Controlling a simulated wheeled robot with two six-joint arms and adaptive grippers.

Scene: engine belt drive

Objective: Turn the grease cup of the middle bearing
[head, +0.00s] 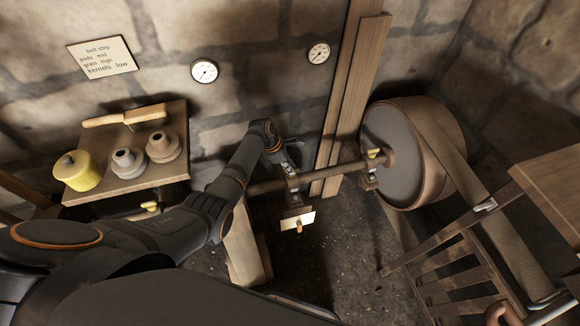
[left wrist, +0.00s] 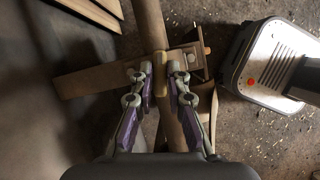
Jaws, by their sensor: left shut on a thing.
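The shaft (head: 265,187) runs across the room to a big pulley (head: 400,150). The middle bearing (head: 294,184) carries it, below my left gripper (head: 290,150). In the left wrist view, my left gripper (left wrist: 163,72) is shut on the small brass-coloured grease cup (left wrist: 161,62), with the shaft (left wrist: 150,25) passing beneath. In the head view the gripper hides this cup. Another brass grease cup (head: 375,152) sits on the right bearing, and one more (head: 150,206) shows at the left. My right gripper is not in view.
A belt (head: 450,150) and wooden steps (head: 465,275) stand at the right.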

